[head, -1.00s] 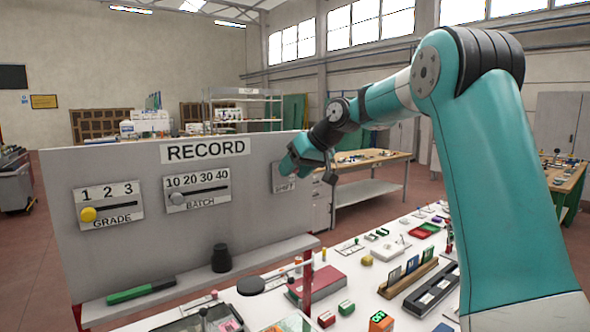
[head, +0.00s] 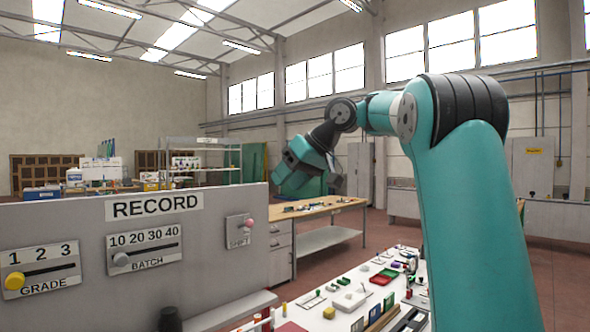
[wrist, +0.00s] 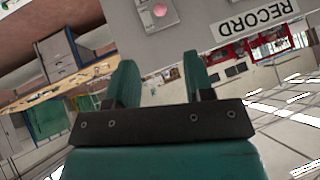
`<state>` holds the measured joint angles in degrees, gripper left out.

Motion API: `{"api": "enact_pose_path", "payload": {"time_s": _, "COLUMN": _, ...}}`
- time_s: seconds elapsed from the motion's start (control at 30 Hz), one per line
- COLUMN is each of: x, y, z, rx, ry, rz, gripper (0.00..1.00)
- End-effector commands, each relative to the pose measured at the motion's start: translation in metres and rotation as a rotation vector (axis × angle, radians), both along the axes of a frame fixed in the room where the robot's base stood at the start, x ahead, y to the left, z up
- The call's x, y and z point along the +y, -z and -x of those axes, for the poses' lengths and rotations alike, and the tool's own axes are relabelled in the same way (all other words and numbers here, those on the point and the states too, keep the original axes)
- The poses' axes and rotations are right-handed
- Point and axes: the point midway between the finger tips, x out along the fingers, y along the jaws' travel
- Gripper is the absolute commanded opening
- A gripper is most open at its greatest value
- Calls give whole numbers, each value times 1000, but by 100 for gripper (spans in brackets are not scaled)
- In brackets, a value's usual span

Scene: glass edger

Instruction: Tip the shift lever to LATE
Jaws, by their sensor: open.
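The shift lever is a pink round knob (head: 249,222) on a small pale plate marked SHIFT (head: 238,231), at the right end of the grey RECORD board. The knob sits at the right side of the plate; position words are too small to read. In the wrist view the pink knob (wrist: 159,10) shows at the top edge, beyond and between my fingers. My gripper (wrist: 161,78) is open and empty, its two teal fingers apart. In the head view my gripper (head: 297,170) is up and right of the plate, clear of the knob.
The board (head: 200,270) also carries a GRADE slider with a yellow knob (head: 14,281) and a BATCH slider with a grey knob (head: 121,259). A white table (head: 345,300) with small items lies right of the board. A wooden bench (head: 318,208) stands behind.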

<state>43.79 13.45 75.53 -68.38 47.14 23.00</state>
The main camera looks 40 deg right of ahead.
Motion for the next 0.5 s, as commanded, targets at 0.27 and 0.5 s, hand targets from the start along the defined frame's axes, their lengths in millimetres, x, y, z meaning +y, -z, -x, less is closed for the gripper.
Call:
{"api": "enact_pose_path", "payload": {"time_s": 0.27, "x": -6, "y": -17, "z": 14, "rx": 0, "ry": 0, "rz": -1, "gripper": 48}}
{"api": "enact_pose_path", "payload": {"time_s": 0.5, "x": -6, "y": -17, "z": 15, "rx": 0, "ry": 0, "rz": -1, "gripper": 48}}
